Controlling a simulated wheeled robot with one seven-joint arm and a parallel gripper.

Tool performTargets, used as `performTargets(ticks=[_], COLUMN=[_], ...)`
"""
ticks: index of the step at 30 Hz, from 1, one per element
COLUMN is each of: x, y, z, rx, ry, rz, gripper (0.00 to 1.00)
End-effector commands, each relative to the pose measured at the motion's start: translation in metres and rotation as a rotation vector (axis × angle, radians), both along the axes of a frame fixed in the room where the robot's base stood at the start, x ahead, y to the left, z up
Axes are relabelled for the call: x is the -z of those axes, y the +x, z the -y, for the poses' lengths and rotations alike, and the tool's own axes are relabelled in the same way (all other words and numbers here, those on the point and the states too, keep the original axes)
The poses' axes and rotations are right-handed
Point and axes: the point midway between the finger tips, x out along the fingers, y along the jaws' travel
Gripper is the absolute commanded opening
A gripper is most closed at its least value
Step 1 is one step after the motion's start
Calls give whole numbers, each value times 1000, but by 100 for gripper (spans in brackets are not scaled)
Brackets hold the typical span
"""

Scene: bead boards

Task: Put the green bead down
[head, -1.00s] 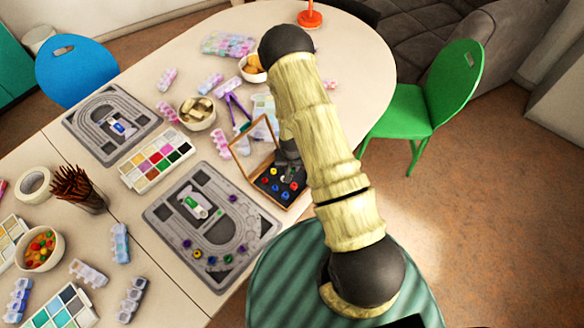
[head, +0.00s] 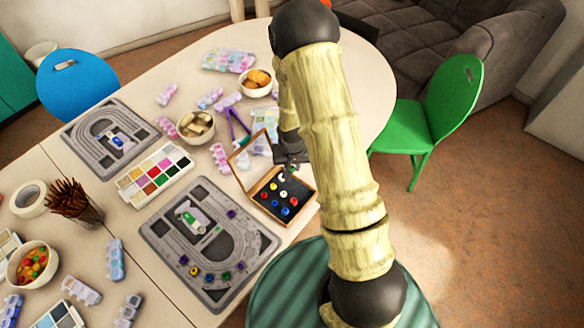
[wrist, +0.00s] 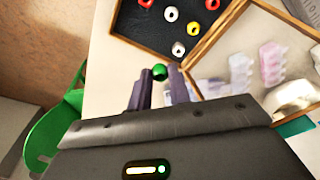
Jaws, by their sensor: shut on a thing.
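The green bead (wrist: 160,72) shows in the wrist view between the two fingertips of my gripper (wrist: 158,80). My gripper is shut on it. In the head view my gripper (head: 291,164) is at the back right side of the open wooden bead box (head: 302,207), raised above it. The bead cannot be made out clearly there. The box's dark floor (wrist: 150,38) holds several loose red, white, yellow and blue beads. In the wrist view the green bead appears just off the box's wooden edge, at an unclear height.
A grey track board (head: 165,248) with several coloured beads lies left of the box. Another grey board (head: 82,145) lies farther back. A paint palette (head: 155,176), bowls (head: 196,124) and pastel bead strips crowd the table. A green chair (head: 445,105) stands to the right.

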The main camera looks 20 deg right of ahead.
Motion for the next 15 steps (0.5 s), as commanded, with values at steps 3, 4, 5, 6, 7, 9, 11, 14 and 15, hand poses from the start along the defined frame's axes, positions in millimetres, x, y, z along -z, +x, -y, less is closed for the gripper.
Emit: performTargets(ticks=[3,4,5,6,7,9,11,14,15], x=[0,0,0,0,0,0,0,4,8], y=[0,0,0,0,0,0,0,0,1], z=[0,0,0,0,0,0,0,0,1], rx=[0,0,0,0,0,0,0,-14,-34], ry=[0,0,0,0,0,0,0,-1,-2], rz=[0,0,0,0,0,0,0,-1,-1], gripper=[0,0,0,0,0,0,0,0,0])
